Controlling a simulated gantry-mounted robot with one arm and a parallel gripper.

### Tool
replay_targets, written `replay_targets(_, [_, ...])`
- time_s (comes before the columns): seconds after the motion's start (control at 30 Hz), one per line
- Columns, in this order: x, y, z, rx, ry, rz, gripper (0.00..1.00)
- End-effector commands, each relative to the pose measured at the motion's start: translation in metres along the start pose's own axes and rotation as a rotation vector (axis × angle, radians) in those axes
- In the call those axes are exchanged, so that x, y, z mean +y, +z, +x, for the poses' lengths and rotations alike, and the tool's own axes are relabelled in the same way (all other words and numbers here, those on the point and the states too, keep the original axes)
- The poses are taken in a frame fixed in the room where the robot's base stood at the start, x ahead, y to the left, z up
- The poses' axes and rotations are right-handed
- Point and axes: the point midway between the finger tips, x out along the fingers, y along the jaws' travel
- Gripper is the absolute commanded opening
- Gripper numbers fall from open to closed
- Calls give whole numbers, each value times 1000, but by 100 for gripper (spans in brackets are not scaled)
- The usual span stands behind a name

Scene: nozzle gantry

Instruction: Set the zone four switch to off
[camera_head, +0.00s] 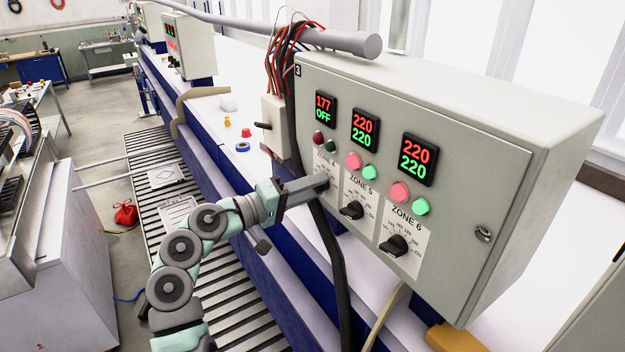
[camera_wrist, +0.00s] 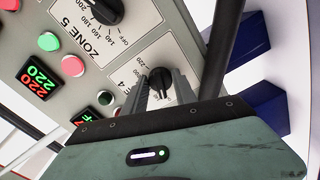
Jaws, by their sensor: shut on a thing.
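The zone four switch (camera_wrist: 159,78) is a black rotary knob on a white dial plate, at the left end of the grey control box (camera_head: 490,180). My gripper (camera_head: 322,183) reaches the box from the left and hides most of this knob in the head view. In the wrist view my gripper (camera_wrist: 164,86) has its two fingers on either side of the knob, shut on it. The knob's pointer setting cannot be made out. The zone four display (camera_head: 325,109) reads red 177 over green OFF. The red and green lamps below it are dark.
The zone five knob (camera_head: 352,210) and zone six knob (camera_head: 396,245) sit to the right, under displays reading 220 over 220 with lit lamps. A black cable (camera_head: 328,255) hangs close below my gripper. Red and black wires (camera_head: 287,60) run down the box's left side.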

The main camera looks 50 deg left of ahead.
Motion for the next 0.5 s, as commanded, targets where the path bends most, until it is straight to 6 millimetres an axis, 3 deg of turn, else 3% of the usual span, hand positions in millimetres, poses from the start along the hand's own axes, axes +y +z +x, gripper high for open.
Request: replay_targets(0.5, [0, 0, 0, -1, 1, -126, 0])
